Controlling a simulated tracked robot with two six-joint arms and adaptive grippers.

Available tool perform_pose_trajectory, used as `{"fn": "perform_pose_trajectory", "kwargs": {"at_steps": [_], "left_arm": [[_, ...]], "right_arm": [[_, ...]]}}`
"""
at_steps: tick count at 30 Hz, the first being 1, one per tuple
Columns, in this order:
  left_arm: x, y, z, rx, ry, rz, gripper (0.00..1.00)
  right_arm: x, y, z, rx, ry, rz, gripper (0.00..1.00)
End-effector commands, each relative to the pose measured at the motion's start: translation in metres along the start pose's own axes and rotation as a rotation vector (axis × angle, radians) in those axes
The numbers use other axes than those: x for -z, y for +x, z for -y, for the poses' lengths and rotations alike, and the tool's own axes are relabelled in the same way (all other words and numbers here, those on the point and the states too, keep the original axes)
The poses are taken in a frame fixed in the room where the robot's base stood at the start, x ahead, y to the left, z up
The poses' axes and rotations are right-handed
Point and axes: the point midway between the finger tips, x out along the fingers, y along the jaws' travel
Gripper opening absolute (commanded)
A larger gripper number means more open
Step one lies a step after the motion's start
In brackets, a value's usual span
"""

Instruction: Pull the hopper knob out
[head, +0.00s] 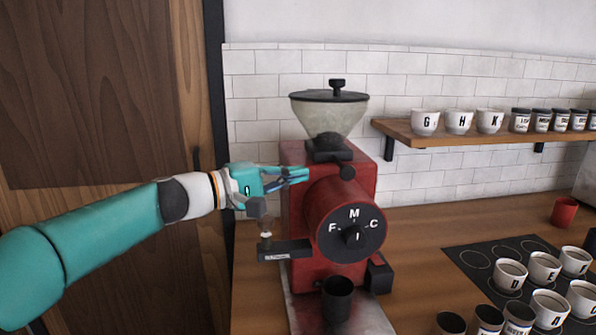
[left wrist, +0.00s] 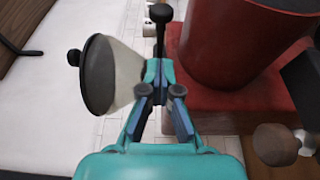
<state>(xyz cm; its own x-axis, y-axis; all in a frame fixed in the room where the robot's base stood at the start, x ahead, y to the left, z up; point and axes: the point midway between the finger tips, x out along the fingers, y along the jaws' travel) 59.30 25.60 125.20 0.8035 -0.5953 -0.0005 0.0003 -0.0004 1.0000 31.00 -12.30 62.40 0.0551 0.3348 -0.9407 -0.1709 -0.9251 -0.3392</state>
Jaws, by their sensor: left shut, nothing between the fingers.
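The hopper knob (head: 347,172) is a small black knob at the front of the black collar under the hopper (head: 329,117) of the red grinder (head: 293,205). In the left wrist view the knob (left wrist: 160,13) stands on a dark stem. My left gripper (head: 306,174) is shut and empty, with its fingers pointing right. In the head view its tips are left of the knob, with a gap between. In the left wrist view the fingertips (left wrist: 156,70) overlap the lower part of the stem, which they partly hide. My right gripper is not in view.
The grinder's round dial (head: 352,232) is just below the knob. A dark handle part (head: 257,207) stands below my gripper. A black cup (head: 337,298) is under the dial. Lettered cups stand on the shelf (head: 430,137) and on the dark mat (head: 477,257) at right.

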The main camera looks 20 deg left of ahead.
Motion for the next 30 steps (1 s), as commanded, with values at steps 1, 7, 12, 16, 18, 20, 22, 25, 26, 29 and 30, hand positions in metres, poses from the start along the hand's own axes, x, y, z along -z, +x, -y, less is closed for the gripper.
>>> {"fn": "perform_pose_trajectory", "kwargs": {"at_steps": [1,7,12,16,18,20,22,25,26,29,30], "left_arm": [[-0.001,0.009,-0.002,0.001,-0.001,0.004,0.0],[-0.001,0.045,-0.003,0.001,-0.002,0.003,0.0],[-0.001,0.068,-0.002,0.001,-0.001,0.002,0.0],[0.0,0.077,-0.001,0.0,-0.001,0.001,0.0],[0.0,0.08,-0.001,-0.001,-0.001,0.0,0.0],[0.0,0.08,-0.001,-0.001,-0.001,0.0,0.0],[0.0,0.081,0.0,-0.001,-0.001,0.0,0.0],[0.0,0.08,0.0,-0.001,-0.001,0.0,0.0],[-0.001,0.08,0.0,-0.001,-0.001,0.0,0.0],[-0.002,0.08,0.001,-0.001,0.0,0.001,0.0],[-0.005,0.079,0.002,-0.001,0.001,0.002,0.0]], "right_arm": [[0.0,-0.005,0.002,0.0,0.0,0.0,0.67],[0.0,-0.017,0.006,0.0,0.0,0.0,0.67],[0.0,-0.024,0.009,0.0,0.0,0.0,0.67],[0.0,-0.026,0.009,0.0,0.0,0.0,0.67],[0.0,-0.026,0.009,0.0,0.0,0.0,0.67],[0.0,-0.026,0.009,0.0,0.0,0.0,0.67],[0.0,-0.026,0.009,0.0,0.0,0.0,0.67],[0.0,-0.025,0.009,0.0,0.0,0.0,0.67],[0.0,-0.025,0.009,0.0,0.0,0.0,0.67],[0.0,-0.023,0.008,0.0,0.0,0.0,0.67],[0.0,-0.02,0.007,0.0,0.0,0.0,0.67]]}}
